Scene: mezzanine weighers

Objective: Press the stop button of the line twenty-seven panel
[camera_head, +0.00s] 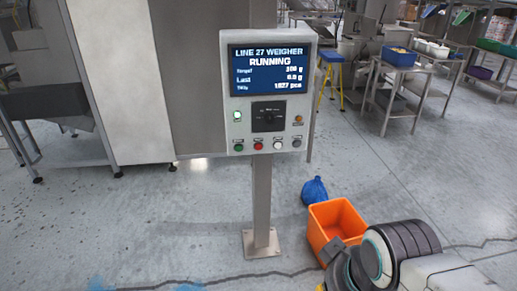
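The line 27 panel (270,93) is a light grey box on a metal post. Its screen (270,69) reads "LINE 27 WEIGHER" and "RUNNING". A row of buttons runs along its lower edge: green (239,147), red (258,146), white (277,145) and dark (296,143). Their labels are too small to read, so colour alone suggests the red one is stop. My arm is at the bottom right, below and right of the panel, apart from it. A small grey part at its end (333,250) may be my gripper; its fingers cannot be made out.
The panel's post (262,205) stands on a floor plate. A large grey machine (110,80) stands behind left. Steel tables (392,85) stand back right.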

